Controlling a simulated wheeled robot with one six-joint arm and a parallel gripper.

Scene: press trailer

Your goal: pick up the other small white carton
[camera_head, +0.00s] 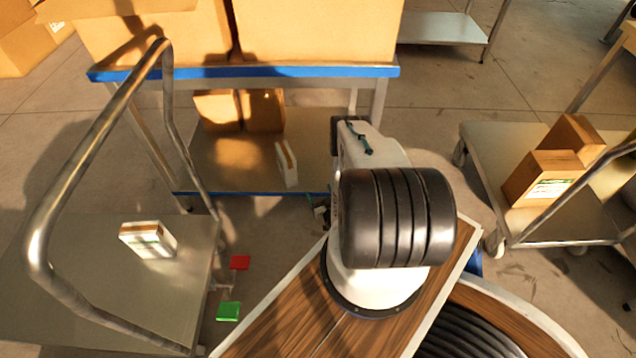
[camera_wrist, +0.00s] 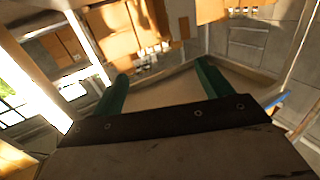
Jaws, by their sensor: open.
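One small white carton (camera_head: 287,163) stands upright on the lower shelf of the blue-edged table, in front of two brown boxes. Another small white carton (camera_head: 148,240), with green print and a brown strip on top, lies on the trolley deck at the left. My gripper (camera_head: 316,203) shows only in small part in the head view, behind my arm, just below and right of the shelf carton. In the wrist view its two green fingers (camera_wrist: 162,72) are spread apart with nothing held between them. Neither white carton can be made out in the wrist view.
The blue-edged table (camera_head: 300,71) carries large cartons, and its top overhangs the lower shelf (camera_head: 215,158). The trolley's metal handle (camera_head: 97,125) rises at the left. A right-hand cart (camera_head: 490,150) holds brown boxes (camera_head: 545,178).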

